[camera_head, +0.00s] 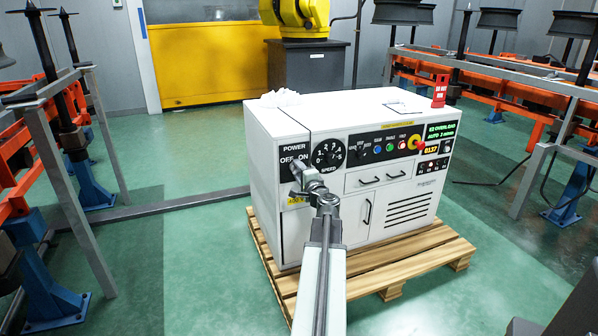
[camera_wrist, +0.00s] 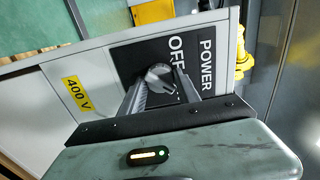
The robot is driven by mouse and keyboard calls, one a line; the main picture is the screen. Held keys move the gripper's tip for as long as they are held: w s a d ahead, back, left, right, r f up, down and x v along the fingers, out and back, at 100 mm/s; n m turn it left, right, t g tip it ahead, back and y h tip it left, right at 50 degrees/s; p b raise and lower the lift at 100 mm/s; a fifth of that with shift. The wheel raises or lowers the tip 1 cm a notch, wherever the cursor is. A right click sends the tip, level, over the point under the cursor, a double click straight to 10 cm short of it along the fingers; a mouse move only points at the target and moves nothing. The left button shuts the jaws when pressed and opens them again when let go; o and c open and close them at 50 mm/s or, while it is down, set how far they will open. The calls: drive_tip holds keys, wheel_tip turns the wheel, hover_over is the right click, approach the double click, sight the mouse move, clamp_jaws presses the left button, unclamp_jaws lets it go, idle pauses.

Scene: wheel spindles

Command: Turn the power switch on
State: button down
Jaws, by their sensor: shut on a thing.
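The power switch is a grey rotary knob (camera_wrist: 160,77) on a black panel labelled POWER, OFF and ON. In the wrist view my gripper (camera_wrist: 161,88) has one finger on each side of the knob and is shut on it. The word OFF is readable there, while ON is hidden around the finger. In the head view the black power panel (camera_head: 294,150) is at the upper left of the white cabinet's front (camera_head: 268,183). My gripper (camera_head: 297,172) reaches its lower part and covers the knob. I cannot tell which way the knob points.
A speed dial (camera_head: 328,154) sits right of the power panel, and a red stop button (camera_head: 415,142) farther right. A yellow 400 V label (camera_wrist: 77,95) is beside the panel. The cabinet stands on a wooden pallet (camera_head: 410,262). Orange and grey racks stand at both sides.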

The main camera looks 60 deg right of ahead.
drive_tip(key=shift+s+d+m, duration=0.1)
drive_tip(key=shift+s+m, duration=0.05)
drive_tip(key=shift+m, duration=0.15)
drive_tip(key=c, duration=0.9)
unclamp_jaws()
drive_tip(key=v, duration=0.7)
drive_tip(key=shift+s+a, duration=0.25)
drive_tip(key=shift+a, duration=0.1)
